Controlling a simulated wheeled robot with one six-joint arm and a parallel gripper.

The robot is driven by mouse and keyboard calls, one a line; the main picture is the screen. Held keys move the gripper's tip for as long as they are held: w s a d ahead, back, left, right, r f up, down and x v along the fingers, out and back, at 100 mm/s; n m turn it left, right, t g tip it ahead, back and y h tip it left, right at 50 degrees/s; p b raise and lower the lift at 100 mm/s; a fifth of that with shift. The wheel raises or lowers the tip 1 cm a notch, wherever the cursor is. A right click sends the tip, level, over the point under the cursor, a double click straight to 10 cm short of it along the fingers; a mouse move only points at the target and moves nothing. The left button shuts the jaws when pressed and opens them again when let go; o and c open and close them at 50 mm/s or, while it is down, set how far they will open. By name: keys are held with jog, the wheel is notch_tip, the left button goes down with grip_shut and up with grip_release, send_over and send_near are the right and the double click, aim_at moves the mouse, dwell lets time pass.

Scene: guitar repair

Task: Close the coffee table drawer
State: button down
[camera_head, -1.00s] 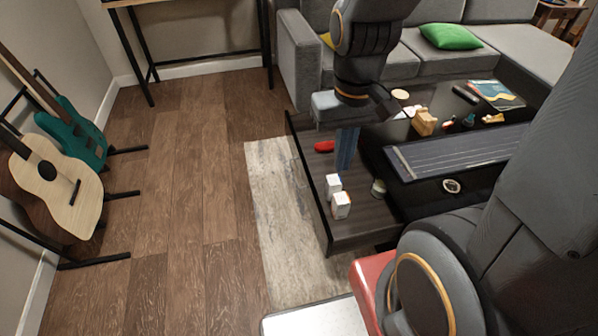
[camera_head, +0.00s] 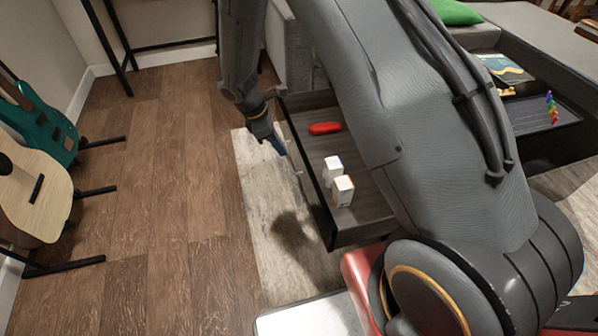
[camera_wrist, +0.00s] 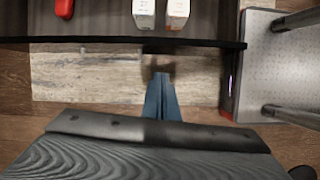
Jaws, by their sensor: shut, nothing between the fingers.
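The coffee table drawer (camera_head: 310,181) is pulled out, its dark front panel facing left. It also shows along the top of the wrist view (camera_wrist: 100,41). Inside lie a red object (camera_head: 325,128) and two white boxes (camera_head: 343,190). The coffee table (camera_head: 545,148) is mostly hidden behind my arm. My gripper (camera_head: 281,147) is shut and empty, its blue fingers pointing down just outside the drawer front. In the wrist view, my fingers (camera_wrist: 160,100) are on the outer side of the front panel; I cannot tell whether they touch it.
A light rug (camera_head: 262,190) and wooden floor lie left of the drawer. An acoustic guitar (camera_head: 30,195) and a teal guitar (camera_head: 45,135) stand at the far left. A grey sofa (camera_head: 300,60) is behind. A small rainbow-coloured item (camera_head: 552,108) stands on the table's right.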

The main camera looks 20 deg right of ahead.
jog(key=d+f+b, duration=0.1)
jog(key=d+f, duration=0.2)
jog(key=f, duration=0.3)
jog(key=w+d+f+n, duration=0.1)
jog(key=d+f, duration=0.3)
jog(key=f, duration=0.2)
jog(key=shift+w+f+b, duration=0.2)
jog(key=shift+f+b, duration=0.05)
jog(key=shift+b, duration=0.15)
